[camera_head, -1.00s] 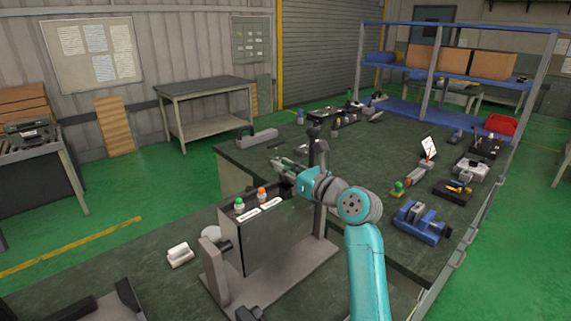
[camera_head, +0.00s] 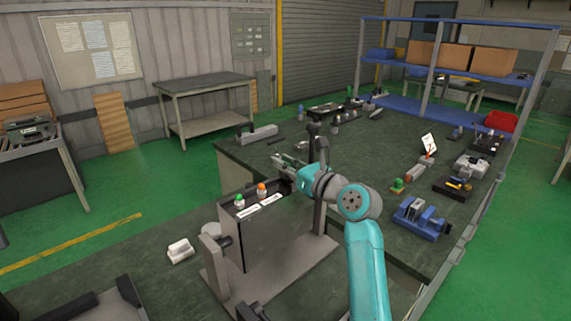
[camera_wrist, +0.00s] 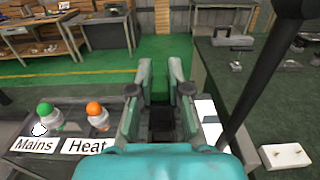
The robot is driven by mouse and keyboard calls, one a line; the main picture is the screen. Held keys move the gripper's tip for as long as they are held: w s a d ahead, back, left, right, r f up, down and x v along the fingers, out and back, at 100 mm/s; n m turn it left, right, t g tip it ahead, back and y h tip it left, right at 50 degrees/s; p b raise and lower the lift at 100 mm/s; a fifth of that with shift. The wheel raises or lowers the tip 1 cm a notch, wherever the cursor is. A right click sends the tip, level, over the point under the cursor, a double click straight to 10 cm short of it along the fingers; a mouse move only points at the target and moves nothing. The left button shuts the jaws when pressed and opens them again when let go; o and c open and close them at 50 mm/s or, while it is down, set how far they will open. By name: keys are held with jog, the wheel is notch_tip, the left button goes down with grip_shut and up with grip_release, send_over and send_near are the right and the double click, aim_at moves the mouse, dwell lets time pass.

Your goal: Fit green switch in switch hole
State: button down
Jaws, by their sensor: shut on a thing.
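A green switch (camera_head: 239,201) stands upright in the top of the dark switch box (camera_head: 275,235), beside an orange switch (camera_head: 262,190). In the wrist view the green switch (camera_wrist: 45,112) stands behind the "Mains" label and the orange switch (camera_wrist: 96,112) behind "Heat". My gripper (camera_wrist: 163,78) is right of the orange switch, over the far end of the box. Its fingers stand apart with a dark square shape between them, and what they hold is not clear. A switch hole cannot be made out. Another green-topped piece (camera_head: 397,185) lies on the right of the workbench.
A dark post (camera_head: 317,155) rises close beside my gripper. A blue vise-like tool (camera_head: 420,215) and several parts lie on the green-grey workbench (camera_head: 350,160). A white block (camera_head: 179,250) lies left of the box. The bench middle is mostly clear.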

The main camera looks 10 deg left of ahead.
aim_at(289, 177)
jog(key=shift+f, duration=1.65)
jog(key=c, duration=1)
grip_release()
jog(key=shift+c, duration=0.2)
jog(key=v, duration=1.2)
